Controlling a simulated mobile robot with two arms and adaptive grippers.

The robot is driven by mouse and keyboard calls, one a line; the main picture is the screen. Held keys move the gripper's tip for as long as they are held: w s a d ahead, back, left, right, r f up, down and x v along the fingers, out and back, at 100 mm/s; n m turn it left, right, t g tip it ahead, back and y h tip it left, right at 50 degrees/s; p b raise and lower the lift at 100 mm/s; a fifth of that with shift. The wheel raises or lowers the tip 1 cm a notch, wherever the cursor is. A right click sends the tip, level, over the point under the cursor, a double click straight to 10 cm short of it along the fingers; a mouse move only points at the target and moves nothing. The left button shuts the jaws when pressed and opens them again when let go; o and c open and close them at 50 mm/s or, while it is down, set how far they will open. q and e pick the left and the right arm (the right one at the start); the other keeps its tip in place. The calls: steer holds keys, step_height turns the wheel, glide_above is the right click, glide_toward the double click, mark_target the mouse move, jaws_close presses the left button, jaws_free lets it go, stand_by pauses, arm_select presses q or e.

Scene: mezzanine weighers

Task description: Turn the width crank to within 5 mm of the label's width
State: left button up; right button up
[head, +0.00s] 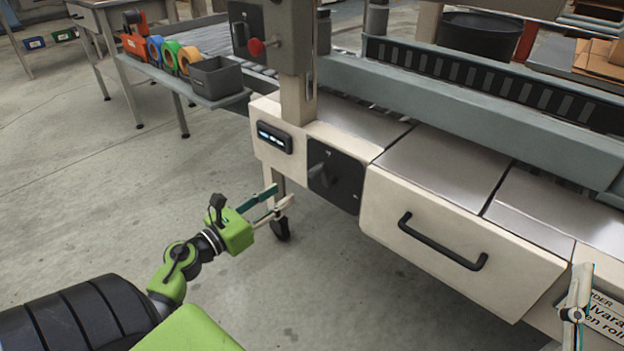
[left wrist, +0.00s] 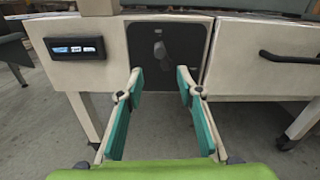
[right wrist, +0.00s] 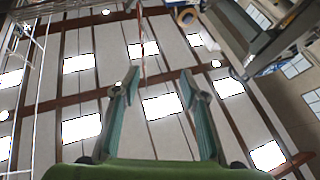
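The width crank (head: 320,174) is a dark grey handle on a black square plate (head: 345,186) set in the machine's cream front. It also shows in the left wrist view (left wrist: 160,50), ahead of and between my fingers. A small display (head: 274,137) with lit digits sits left of the plate; its digits are too small to read. My left gripper (head: 280,203) is open and empty, in front of and below the crank, apart from it. My right gripper (right wrist: 160,88) is open and empty, pointed up at the ceiling; part of it shows at the head view's right edge. No width label is readable.
A drawer with a black handle (head: 442,243) is right of the crank plate. A control box with a red button (head: 256,46) stands on a post above. A side table holds tape rolls (head: 172,55) and a grey bin (head: 216,77).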

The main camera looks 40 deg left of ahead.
mark_target(309, 175)
arm_select(q)
steer(key=w, duration=1.1)
steer(key=shift+w+d, duration=0.1)
steer(key=shift+d, duration=0.3)
steer(key=shift+w+d, duration=0.1)
steer(key=shift+w, duration=0.7)
arm_select(e)
steer(key=shift+s+r+t, duration=0.65)
steer(key=shift+r+t, duration=0.05)
steer(key=shift+r, duration=0.3)
arm_select(q)
jaws_close()
arm_select(e)
steer(key=shift+r, duration=0.15)
